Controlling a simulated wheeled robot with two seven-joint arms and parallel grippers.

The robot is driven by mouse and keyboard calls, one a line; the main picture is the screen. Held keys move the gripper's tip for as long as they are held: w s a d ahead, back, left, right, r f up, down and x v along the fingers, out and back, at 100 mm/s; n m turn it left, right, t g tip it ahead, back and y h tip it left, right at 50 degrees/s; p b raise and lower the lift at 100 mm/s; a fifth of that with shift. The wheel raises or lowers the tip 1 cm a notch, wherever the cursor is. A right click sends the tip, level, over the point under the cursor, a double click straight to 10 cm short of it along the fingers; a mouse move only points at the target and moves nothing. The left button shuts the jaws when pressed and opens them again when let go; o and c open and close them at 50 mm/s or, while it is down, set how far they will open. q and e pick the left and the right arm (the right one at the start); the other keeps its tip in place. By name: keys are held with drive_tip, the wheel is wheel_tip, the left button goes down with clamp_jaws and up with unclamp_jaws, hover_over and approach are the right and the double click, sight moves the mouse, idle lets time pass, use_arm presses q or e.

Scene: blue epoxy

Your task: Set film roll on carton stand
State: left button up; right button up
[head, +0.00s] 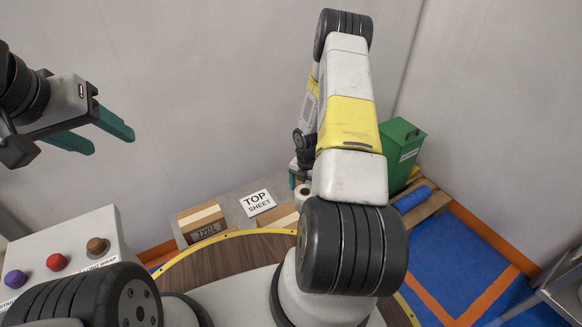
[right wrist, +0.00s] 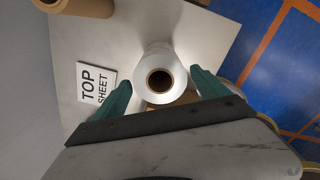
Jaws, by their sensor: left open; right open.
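The film roll (right wrist: 161,68) is white with a brown core. In the right wrist view it stands end-on between the two teal fingers of my right gripper (right wrist: 160,88), which is open with a gap at each side. In the head view the roll (head: 303,190) is a small white shape partly hidden by my right arm. My left gripper (head: 110,142) is open and empty, raised at the upper left against the wall. A taped carton (head: 202,220) and another carton (head: 279,216) sit at the grey table. I cannot tell which thing is the carton stand.
A TOP SHEET sign (head: 257,202) lies on the grey table. A brown roll (right wrist: 82,8) is at its far side. A green bin (head: 400,148) and a blue roll on a wooden pallet (head: 425,210) are at the right. A button box (head: 70,240) stands at the left.

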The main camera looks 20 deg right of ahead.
drive_tip(key=s+a+r+m+t, duration=0.15)
drive_tip(key=r+m, duration=0.25)
drive_tip(key=r, duration=0.8)
drive_tip(key=s+a+r+m, duration=0.1)
drive_tip(key=a+r+m, duration=0.25)
drive_tip(key=r, duration=0.95)
drive_tip(key=s+a+r+m+t, duration=0.15)
drive_tip(key=r+m, duration=0.25)
drive_tip(key=r, duration=0.8)
drive_tip(key=s+a+r+m+t+y, duration=0.1)
drive_tip(key=s+a+r+m, duration=0.3)
drive_tip(key=s+r+m, duration=0.3)
drive_tip(key=s+a+r+m+t+y, duration=0.1)
drive_tip(key=s+a+r+m, duration=0.4)
drive_tip(key=s, duration=0.5)
drive_tip(key=shift+a+r+m+t, duration=0.15)
drive_tip(key=shift+r+m+t, duration=0.45)
drive_tip(key=shift+r+m, duration=0.35)
drive_tip(key=shift+f, duration=0.1)
